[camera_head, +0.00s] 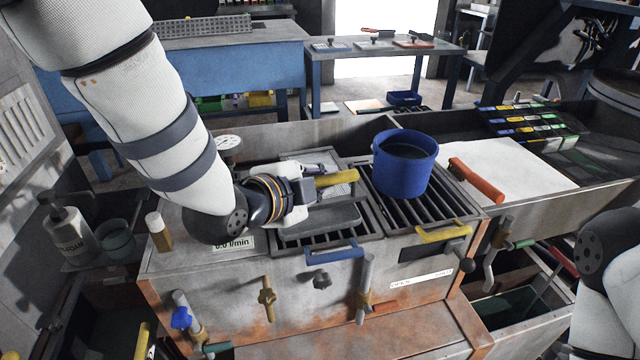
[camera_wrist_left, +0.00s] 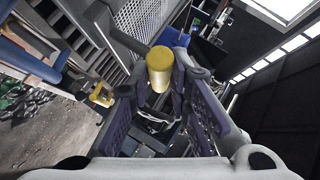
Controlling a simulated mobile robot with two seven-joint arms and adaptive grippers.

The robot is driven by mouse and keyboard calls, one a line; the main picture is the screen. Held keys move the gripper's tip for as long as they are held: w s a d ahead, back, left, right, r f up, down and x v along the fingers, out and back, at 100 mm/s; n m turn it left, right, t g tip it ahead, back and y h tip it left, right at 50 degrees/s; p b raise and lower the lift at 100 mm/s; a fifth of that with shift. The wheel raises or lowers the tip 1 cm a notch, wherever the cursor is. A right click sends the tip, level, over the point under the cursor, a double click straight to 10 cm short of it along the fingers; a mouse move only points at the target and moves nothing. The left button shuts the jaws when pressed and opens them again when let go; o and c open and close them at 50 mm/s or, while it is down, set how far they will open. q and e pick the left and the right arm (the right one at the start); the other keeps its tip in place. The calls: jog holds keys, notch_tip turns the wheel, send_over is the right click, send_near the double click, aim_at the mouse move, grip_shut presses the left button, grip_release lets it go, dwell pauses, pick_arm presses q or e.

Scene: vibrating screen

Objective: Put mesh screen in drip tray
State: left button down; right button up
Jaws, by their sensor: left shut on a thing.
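My left gripper (camera_head: 322,184) is over the left grate of the metal box, shut on a yellow cylindrical handle (camera_head: 338,178). In the left wrist view the yellow handle (camera_wrist_left: 160,72) stands between the two finger pads. A grey mesh (camera_head: 342,188) shows just beyond the fingers in the head view; the arm and gripper hide part of it, and I cannot tell whether it touches the grate. I cannot surely tell which thing is the drip tray; an open bin with a dark green bottom (camera_head: 508,304) is at the lower right. My right gripper is out of view.
A blue pot (camera_head: 405,163) stands on the right grate (camera_head: 425,205). An orange handle (camera_head: 476,181) and a white sheet (camera_head: 508,166) lie to its right. Blue (camera_head: 335,250) and yellow (camera_head: 444,232) handles stick out at the front edge. A soap bottle (camera_head: 70,228) is at left.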

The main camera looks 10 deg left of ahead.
pick_arm(q)
jog(key=a+f, duration=0.1)
jog(key=w+a+f, duration=0.1)
jog(key=f, duration=0.3)
jog(key=f+b, duration=0.1)
jog(key=f, duration=0.1)
jog(key=shift+w+a, duration=0.15)
jog(key=shift+a, duration=0.15)
jog(key=shift+r, duration=0.25)
jog(key=shift+f, duration=0.2)
jog(key=c, duration=1.5)
grip_release()
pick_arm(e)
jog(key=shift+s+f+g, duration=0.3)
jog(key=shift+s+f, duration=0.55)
pick_arm(q)
jog(key=shift+r, duration=0.1)
